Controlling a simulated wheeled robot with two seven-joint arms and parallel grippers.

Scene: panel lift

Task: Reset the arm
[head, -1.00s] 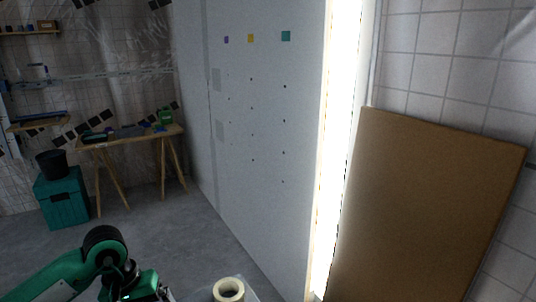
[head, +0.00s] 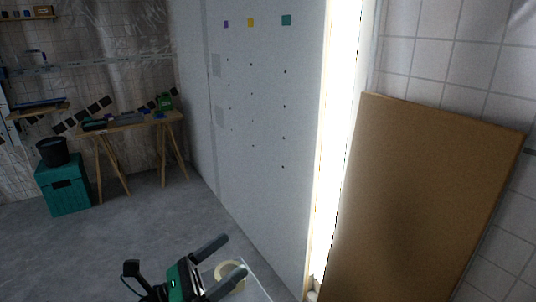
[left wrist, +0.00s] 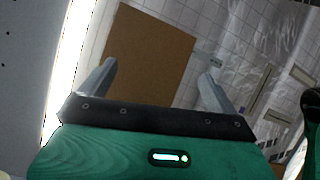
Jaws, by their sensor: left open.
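My left gripper (head: 226,258) is at the bottom middle of the head view, its two grey fingers apart and nothing between them. It is in front of the white wall panel and partly covers a roll of tape (head: 232,276) on a light surface. In the left wrist view the open fingers (left wrist: 155,80) point up toward the brown board, with empty space between them. My right gripper is in neither view.
A brown board (head: 420,190) leans at the right beside a bright vertical gap. The white panel (head: 255,120) has coloured squares and dark dots. A trestle table (head: 130,126) and a teal box (head: 63,188) stand at the back left. Grey floor (head: 120,235) is clear between.

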